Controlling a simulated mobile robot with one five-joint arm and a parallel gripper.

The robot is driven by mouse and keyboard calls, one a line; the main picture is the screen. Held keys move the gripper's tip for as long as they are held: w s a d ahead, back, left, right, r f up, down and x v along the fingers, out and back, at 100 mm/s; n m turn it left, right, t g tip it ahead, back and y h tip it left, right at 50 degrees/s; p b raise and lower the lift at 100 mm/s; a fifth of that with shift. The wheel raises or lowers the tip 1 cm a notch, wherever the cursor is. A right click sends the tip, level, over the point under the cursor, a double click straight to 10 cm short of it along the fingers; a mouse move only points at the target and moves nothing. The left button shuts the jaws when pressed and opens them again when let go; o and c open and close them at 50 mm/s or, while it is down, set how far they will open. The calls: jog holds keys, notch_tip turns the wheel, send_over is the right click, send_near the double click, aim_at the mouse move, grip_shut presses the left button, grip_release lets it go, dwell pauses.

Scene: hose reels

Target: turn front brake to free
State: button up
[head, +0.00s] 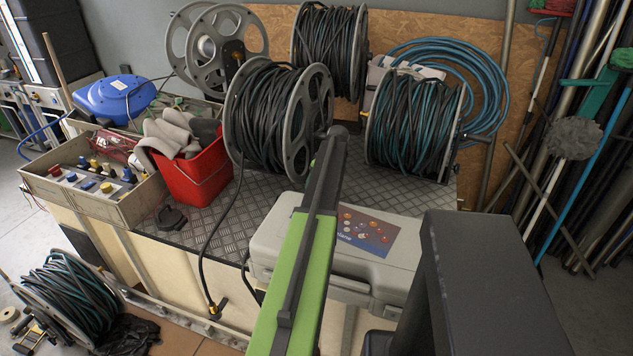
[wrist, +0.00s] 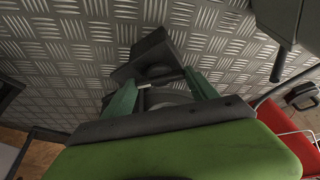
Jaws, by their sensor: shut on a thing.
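Whether the brake stands at free cannot be told.
A red bucket (head: 195,165) with grey cloths stands left of the reel; a grey case (head: 375,245) lies in front. Another hose reel (head: 415,125) stands to the right. Bare tread plate (head: 225,215) shows between bucket and case.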

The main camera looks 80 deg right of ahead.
jog(key=shift+w+d+n+y, duration=0.15)
jog(key=shift+n+y, duration=0.15)
jog(key=shift+n, duration=0.5)
jog(key=o, duration=1.1)
jog(key=shift+r+p, duration=0.3)
jog(key=shift+p, duration=0.05)
jog(key=shift+s+a+r+p, duration=0.2)
jog(key=shift+s+r+p, duration=0.05)
jog(key=shift+r+p, duration=0.35)
jog(key=s+a, duration=0.1)
jog(key=s, duration=0.2)
jog(key=s+a, duration=0.2)
jog(key=s, duration=0.2)
jog(key=s+a, duration=0.2)
jog(key=s, duration=0.2)
jog(key=shift+f+b, duration=0.4)
